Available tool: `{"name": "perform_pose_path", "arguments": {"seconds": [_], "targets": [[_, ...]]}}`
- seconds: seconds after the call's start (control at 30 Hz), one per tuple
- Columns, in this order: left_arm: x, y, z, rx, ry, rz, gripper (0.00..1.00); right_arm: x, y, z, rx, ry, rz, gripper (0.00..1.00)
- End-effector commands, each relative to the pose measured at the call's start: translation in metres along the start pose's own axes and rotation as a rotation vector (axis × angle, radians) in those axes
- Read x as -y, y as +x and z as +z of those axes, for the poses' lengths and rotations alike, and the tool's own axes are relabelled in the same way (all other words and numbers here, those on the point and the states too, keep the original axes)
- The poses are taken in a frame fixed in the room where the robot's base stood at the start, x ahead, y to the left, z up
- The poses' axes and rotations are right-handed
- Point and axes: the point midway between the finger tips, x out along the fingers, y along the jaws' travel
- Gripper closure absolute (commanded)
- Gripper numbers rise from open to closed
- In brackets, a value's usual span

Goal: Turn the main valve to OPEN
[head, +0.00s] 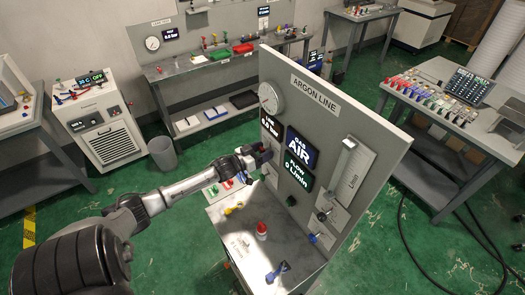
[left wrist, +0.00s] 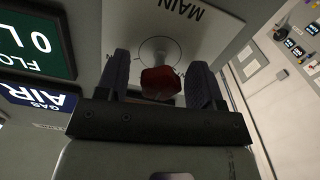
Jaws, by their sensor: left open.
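The argon line panel (head: 352,110) stands on a grey bench in the head view, with a gauge and displays reading AIR and FLOW 0 L/min. The main valve's red handle (left wrist: 161,83) shows in the left wrist view in front of a plate marked MAIN (left wrist: 172,22). My left gripper (left wrist: 160,80) is open, with one dark finger on each side of the red handle. I cannot tell if the fingers touch it. In the head view my left gripper (head: 256,156) is at the panel's left part and mostly hides the valve. My right gripper is not in view.
Below the panel, the bench top (head: 240,245) carries a red-capped item (head: 262,230) and a blue-handled valve (head: 278,271). More knobs and a flow tube (head: 348,165) are on the panel's right.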

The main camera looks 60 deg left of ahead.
Motion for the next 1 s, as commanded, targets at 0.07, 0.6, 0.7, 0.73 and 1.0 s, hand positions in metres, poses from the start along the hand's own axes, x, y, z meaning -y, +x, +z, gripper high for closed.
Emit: {"name": "perform_pose_path", "arguments": {"seconds": [0.07,0.6,0.7,0.73,1.0], "targets": [[0.0001,0.0,-0.0001,0.0,0.0,0.0,0.39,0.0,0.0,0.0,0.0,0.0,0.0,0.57],[0.0001,-0.0002,-0.0002,0.0,0.0,0.0,0.86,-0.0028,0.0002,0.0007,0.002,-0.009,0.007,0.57],[0.0001,-0.0002,-0.0002,0.0,0.001,0.0,0.88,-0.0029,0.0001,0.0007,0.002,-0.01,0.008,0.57],[0.0001,-0.0002,-0.0002,0.0,0.002,0.0,0.88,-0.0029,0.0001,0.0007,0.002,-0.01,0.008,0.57],[0.0,-0.0001,-0.0009,-0.001,0.089,-0.001,0.88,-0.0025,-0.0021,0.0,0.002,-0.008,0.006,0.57]]}}
